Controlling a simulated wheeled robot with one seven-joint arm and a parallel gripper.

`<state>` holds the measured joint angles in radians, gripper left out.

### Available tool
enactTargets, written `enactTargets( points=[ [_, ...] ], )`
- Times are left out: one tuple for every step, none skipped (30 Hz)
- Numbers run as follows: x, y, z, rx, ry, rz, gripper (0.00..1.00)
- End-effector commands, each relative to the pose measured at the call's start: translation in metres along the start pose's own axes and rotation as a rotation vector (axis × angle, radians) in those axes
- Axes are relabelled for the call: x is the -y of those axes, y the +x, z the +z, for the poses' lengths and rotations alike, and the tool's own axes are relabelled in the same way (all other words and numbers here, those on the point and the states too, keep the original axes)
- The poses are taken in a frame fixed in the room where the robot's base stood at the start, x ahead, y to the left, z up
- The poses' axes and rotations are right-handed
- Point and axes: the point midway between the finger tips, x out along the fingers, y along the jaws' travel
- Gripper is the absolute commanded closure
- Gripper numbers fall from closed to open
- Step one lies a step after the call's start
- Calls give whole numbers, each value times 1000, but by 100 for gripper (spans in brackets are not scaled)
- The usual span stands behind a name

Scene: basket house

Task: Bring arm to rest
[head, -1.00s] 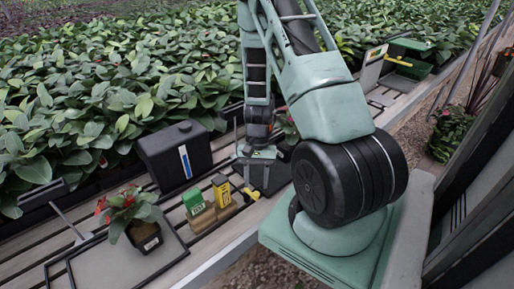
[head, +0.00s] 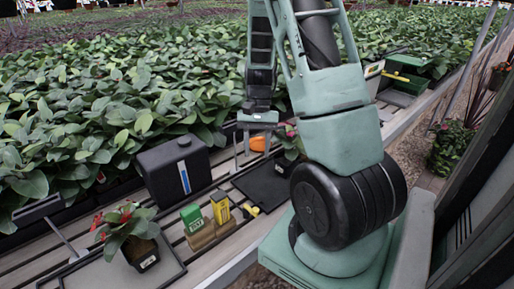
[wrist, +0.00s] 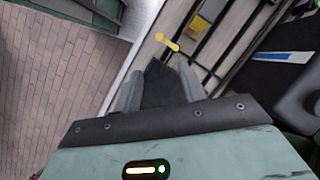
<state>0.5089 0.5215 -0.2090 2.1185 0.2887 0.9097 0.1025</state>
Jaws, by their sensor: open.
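My gripper (head: 252,150) hangs from my arm above the slatted bench in the head view, over the far edge of a dark tray. Its two fingers are apart and point down. In the wrist view, my gripper (wrist: 160,78) shows both fingers spread, with no held object visible between them. My arm is bent, with its elbow high and out of the head view. An orange object (head: 258,143) shows by the fingers; it looks to be behind them, but its exact distance is unclear.
A black canister (head: 172,168), green box (head: 192,217), yellow box (head: 221,207) and potted red-flowered plant (head: 128,232) stand left on the bench. A flat black tray (head: 262,187) and another potted plant (head: 290,148) are near my gripper. Dense foliage fills the back.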

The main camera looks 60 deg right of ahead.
Motion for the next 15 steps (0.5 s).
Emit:
enactTargets(
  points=[
    [0, 0, 0, 0, 0, 0, 59],
    [0, 0, 0, 0, 0, 0, 59],
    [0, 0, 0, 0, 0, 0, 59],
    [0, 0, 0, 0, 0, 0, 59],
    [0, 0, 0, 0, 0, 0, 59],
    [0, 0, 0, 0, 0, 0, 59],
    [0, 0, 0, 0, 0, 0, 59],
    [0, 0, 0, 0, 0, 0, 59],
    [0, 0, 0, 0, 0, 0, 59],
    [0, 0, 0, 0, 0, 0, 59],
    [0, 0, 0, 0, 0, 0, 59],
    [0, 1, 0, 0, 0, 0, 59],
    [0, 1, 0, 0, 0, 0, 59],
    [2, 0, 1, -1, -7, 1, 59],
    [8, 0, 6, -4, -27, 3, 59]
  ],
)
